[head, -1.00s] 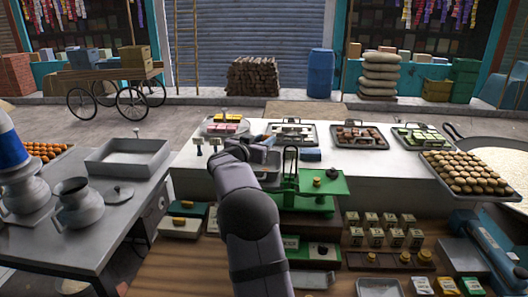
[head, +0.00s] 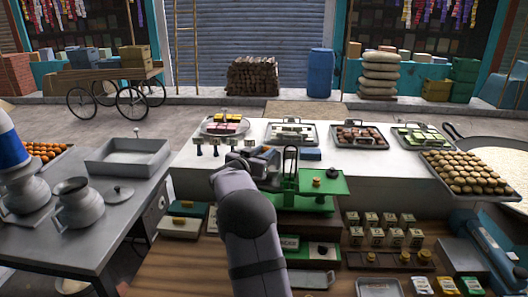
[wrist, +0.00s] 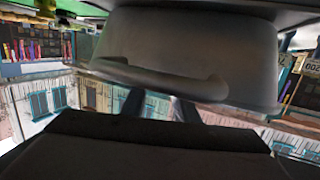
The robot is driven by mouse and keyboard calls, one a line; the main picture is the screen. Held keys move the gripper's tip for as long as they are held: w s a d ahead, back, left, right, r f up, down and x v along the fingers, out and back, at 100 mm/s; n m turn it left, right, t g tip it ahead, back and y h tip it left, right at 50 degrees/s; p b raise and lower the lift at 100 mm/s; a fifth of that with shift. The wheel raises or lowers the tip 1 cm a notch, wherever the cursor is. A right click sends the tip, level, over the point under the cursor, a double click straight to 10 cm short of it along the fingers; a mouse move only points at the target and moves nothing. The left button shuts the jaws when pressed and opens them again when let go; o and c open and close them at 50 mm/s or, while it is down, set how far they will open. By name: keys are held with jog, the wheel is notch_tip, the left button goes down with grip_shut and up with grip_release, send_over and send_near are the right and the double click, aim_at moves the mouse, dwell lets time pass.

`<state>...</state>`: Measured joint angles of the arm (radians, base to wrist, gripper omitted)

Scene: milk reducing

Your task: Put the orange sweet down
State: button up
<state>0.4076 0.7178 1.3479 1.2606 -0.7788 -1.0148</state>
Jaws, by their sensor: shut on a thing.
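A round metal tray (head: 206,128) at the back left of the white counter holds small yellow-orange and pink-red sweets; the orange ones (head: 233,119) lie toward its back. I cannot tell which single sweet the task means. My gripper (head: 264,158) is in front of this tray, to its right, beside the green balance scale (head: 318,187). In the wrist view its two dark fingers (wrist: 160,103) are shut at the curved handle of a grey metal pan (wrist: 200,45). The pan fills the top of that view, and its contents are hidden.
Trays of white (head: 290,133), brown and green sweets stand along the counter's back. Small posts (head: 214,143) stand in front of the round tray. Brass-topped weights and boxes (head: 372,220) fill the lower shelf. A steel table (head: 100,215) is at left.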

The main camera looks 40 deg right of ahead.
jog(key=shift+f, duration=0.25)
jog(key=o, duration=1)
jog(key=shift+r, duration=0.8)
jog(key=b+v, duration=0.2)
jog(key=v, duration=0.4)
jog(key=b+v, duration=0.2)
jog(key=v, duration=0.4)
jog(key=shift+f, duration=0.25)
